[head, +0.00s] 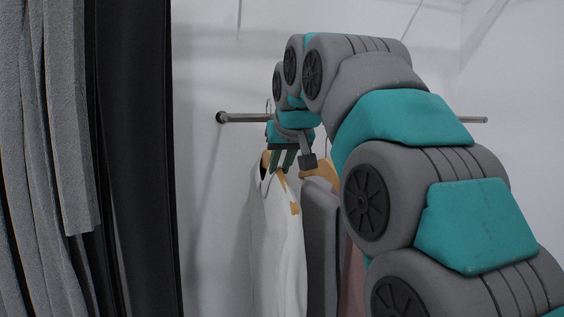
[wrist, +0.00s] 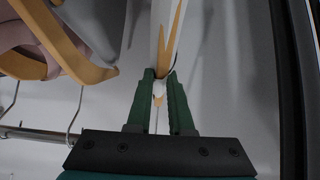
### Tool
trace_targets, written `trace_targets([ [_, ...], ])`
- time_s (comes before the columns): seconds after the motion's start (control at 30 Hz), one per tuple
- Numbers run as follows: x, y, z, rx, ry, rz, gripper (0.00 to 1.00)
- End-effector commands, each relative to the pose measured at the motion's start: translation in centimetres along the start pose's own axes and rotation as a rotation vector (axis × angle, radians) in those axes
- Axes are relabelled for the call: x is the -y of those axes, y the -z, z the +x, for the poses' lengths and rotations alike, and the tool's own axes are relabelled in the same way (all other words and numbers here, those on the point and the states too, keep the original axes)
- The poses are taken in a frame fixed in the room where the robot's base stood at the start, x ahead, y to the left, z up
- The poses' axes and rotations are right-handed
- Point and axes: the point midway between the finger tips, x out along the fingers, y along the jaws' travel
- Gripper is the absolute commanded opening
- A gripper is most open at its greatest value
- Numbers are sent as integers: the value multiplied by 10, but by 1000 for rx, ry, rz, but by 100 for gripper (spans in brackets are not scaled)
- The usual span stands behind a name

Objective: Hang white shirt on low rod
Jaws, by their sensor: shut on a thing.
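The white shirt (head: 277,245) hangs on a wooden hanger (wrist: 171,40) below my gripper. My gripper (head: 283,165) is shut on the hanger near its top, beside the other clothes. In the wrist view the green fingers of my gripper (wrist: 160,95) close around the hanger's neck. The rod (head: 245,118) runs across behind my arm. A hook shows at the rod above my gripper in the head view, but I cannot tell whether it belongs to the white shirt's hanger. My arm hides much of the rod.
A grey garment (head: 318,240) on a wooden hanger (head: 322,170) is close right of the white shirt, with a pinkish garment (head: 352,275) beyond it. A grey curtain (head: 40,150) and a dark upright panel (head: 137,150) stand at the left. The rod's left end has free room.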

Motion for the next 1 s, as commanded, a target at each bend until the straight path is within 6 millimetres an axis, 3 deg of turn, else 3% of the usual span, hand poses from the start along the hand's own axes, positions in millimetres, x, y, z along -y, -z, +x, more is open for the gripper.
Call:
trace_targets([
  [0.4, 0, -12, 19, 1, 1, 0, 0],
  [0.87, 0, -13, 22, -1, 1, 0, 0],
  [0.9, 0, -13, 22, -1, 1, 0, 20],
  [1.0, 0, -13, 22, -1, 1, 0, 32],
])
